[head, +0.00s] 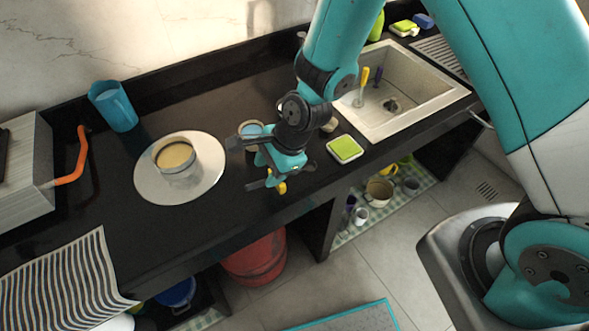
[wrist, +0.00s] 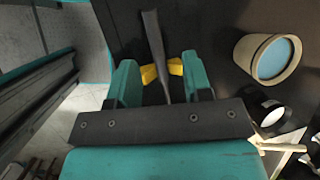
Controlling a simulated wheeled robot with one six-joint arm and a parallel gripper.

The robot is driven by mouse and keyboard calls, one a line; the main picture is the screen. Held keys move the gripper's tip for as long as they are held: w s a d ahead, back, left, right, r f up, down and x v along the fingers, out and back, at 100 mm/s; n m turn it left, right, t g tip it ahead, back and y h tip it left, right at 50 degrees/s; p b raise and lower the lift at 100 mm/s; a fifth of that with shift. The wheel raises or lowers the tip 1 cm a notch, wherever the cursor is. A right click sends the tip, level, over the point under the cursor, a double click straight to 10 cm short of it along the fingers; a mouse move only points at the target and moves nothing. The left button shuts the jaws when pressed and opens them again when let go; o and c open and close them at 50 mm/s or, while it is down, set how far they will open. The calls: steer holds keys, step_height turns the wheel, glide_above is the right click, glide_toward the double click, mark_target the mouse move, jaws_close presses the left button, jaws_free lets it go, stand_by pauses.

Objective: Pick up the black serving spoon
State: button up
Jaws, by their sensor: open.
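A long, dark spoon handle (wrist: 154,38), apparently the black serving spoon's, shows in the wrist view. It runs from the top edge down between the fingers of my gripper (wrist: 161,71). The teal fingers with yellow tips are open, one on each side of the handle, with a narrow gap. The spoon's bowl is not clearly seen. In the head view my gripper (head: 275,186) points down near the front edge of the dark counter, and the spoon is hard to make out against the counter there.
A cup with a blue inside (wrist: 276,58) stands right of my gripper in the wrist view. In the head view a round white board (head: 205,190) carries a pot (head: 178,180). A green sponge (head: 344,148) lies right of my gripper, before the sink (head: 425,88).

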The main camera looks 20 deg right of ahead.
steer(key=shift+d+p+x, duration=0.15)
steer(key=shift+p+x, duration=0.3)
steer(key=shift+x, duration=0.85)
steer(key=shift+d+p+x, duration=0.2)
steer(key=shift+p+x, duration=0.25)
steer(key=shift+x, duration=0.85)
steer(key=shift+f, duration=0.15)
jaws_close()
